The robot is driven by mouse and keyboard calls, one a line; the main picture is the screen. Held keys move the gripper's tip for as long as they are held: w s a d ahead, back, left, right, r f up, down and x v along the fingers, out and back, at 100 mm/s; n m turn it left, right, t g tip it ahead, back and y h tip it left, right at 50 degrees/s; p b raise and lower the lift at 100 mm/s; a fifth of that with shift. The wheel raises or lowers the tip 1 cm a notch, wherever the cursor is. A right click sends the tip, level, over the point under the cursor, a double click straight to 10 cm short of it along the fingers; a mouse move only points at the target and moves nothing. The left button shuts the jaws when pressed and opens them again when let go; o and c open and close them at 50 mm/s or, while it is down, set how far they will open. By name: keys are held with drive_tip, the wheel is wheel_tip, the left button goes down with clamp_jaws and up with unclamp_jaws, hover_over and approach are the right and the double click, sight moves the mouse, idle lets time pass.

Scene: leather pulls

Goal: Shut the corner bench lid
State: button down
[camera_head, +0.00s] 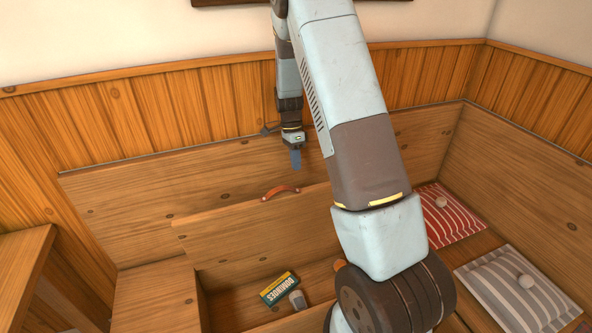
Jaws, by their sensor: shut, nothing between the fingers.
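The corner bench lid (250,232) is a wooden panel standing raised in front of the bench backrest (130,192). A curved orange-brown leather pull (281,191) sits at its top edge. My gripper (296,164) is shut and empty, pointing down just above and beyond the lid's top edge, slightly right of the pull. I cannot tell whether it touches the lid or the backrest. The open compartment below holds a green and yellow dominoes box (280,288) and a small grey object (298,300). My arm hides the right end of the lid.
A red striped cushion (448,214) and a grey striped cushion (520,290) lie on the right bench. A fixed wooden seat section (155,295) is left of the compartment, and a table edge (22,262) is at far left. Panelled walls close the back and right.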

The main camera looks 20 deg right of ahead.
drive_tip(key=x, duration=0.8)
drive_tip(key=shift+f, duration=0.3)
drive_tip(key=shift+s, duration=0.15)
